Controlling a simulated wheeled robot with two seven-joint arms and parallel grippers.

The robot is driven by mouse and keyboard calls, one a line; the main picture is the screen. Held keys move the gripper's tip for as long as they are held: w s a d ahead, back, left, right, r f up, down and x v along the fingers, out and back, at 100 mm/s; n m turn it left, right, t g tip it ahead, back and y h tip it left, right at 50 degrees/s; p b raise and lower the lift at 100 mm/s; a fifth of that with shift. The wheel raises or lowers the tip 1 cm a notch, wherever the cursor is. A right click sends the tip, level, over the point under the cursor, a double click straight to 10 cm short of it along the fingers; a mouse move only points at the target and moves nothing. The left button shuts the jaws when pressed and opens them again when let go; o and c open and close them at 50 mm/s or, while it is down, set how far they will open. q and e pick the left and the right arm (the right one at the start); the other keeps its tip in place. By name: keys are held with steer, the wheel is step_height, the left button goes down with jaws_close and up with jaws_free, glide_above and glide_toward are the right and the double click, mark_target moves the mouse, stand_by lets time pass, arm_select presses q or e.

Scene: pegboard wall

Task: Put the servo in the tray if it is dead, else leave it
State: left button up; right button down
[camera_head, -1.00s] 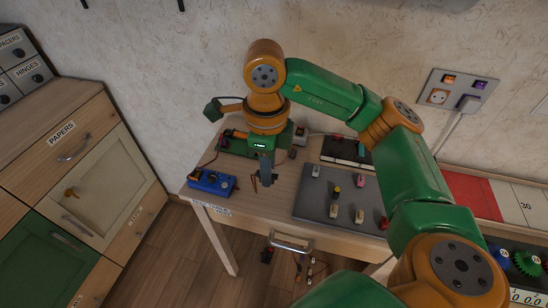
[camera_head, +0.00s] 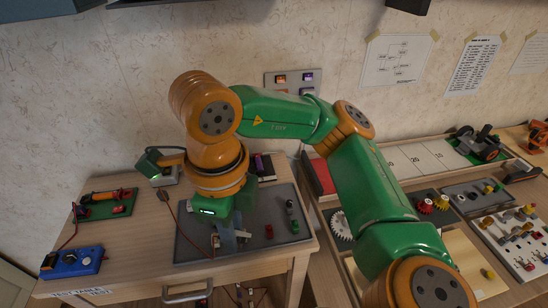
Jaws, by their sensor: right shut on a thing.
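My right gripper (camera_head: 230,246) points down over the grey flat mat or tray (camera_head: 192,245) on the wooden desk. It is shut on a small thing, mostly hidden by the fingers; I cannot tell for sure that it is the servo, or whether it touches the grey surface. Small pieces lie on the grey surface, including a red one (camera_head: 269,231), a green one (camera_head: 294,227) and a grey one (camera_head: 290,205). A blue box with a dial (camera_head: 72,262), perhaps a tester, stands at the desk's left; no reading is legible. My left gripper is not in view.
A green board with an orange cylinder (camera_head: 105,203) and a small lamp (camera_head: 150,163) stand at the desk's back left. A bench with gears (camera_head: 433,204) and a panel of parts (camera_head: 507,240) lies to the right. The desk front between blue box and grey surface is clear.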

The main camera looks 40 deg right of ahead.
steer(key=w+d+f, duration=0.2)
steer(key=w+f, duration=0.1)
steer(key=w+d+f, duration=0.3)
steer(key=w, duration=0.1)
steer(key=w+d+f, duration=0.2)
steer(key=w+f, duration=0.1)
steer(key=f, duration=0.1)
steer(key=shift+w+d, duration=0.2)
steer(key=shift+w, duration=0.1)
step_height(320, 180, down, 2)
steer(key=shift+a+f+p, duration=0.1)
steer(key=shift+f+p, duration=0.1)
steer(key=shift+p, duration=0.1)
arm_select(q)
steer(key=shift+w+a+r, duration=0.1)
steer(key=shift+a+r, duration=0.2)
arm_select(e)
steer(key=shift+f, duration=0.1)
steer(key=shift+f, duration=0.2)
steer(key=c, duration=0.8)
jaws_free()
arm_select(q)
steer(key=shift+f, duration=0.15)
arm_select(e)
steer(key=shift+r, duration=0.1)
